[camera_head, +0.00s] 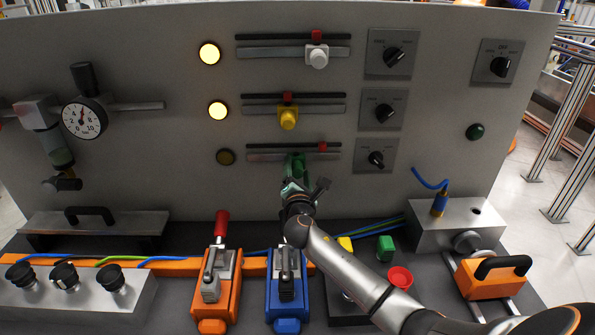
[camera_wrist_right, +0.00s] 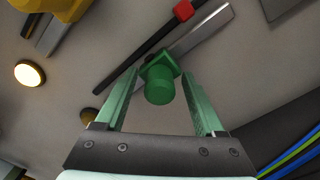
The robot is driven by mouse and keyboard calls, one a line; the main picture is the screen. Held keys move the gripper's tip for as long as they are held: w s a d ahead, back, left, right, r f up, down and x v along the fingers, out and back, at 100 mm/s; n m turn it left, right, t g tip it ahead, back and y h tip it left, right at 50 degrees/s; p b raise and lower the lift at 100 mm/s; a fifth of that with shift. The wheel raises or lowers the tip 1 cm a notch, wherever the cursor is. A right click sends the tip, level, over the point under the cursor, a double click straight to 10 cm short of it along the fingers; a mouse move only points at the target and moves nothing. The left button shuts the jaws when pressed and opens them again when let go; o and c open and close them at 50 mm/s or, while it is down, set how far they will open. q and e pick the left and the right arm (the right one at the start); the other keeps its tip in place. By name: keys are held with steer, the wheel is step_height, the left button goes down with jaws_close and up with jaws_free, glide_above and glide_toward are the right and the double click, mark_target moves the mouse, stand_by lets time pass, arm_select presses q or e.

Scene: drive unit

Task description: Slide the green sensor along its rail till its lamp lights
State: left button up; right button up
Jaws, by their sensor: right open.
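The green sensor (camera_head: 299,161) sits on the lowest rail (camera_head: 262,157) of the grey panel, left of the red marker (camera_head: 322,146) above that rail. The lamp (camera_head: 226,157) left of this rail is dark. In the right wrist view, the green sensor (camera_wrist_right: 159,88) stands between the two fingers of my right gripper (camera_wrist_right: 160,76), with a visible gap on each side. The dark lamp (camera_wrist_right: 88,115) is partly hidden behind the left finger there. In the head view my right gripper (camera_head: 298,187) is just below the sensor and covers its lower part. My left gripper is not in view.
Above are a yellow sensor (camera_head: 288,118) and a white sensor (camera_head: 316,56) on their rails, each with a lit lamp. Knobs (camera_head: 376,159) stand right of the rails. Below are the red-handled clamp (camera_head: 221,223), a blue clamp (camera_head: 287,290) and a red button (camera_head: 400,277).

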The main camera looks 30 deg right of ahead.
jaws_close()
stand_by(0.4)
stand_by(0.9)
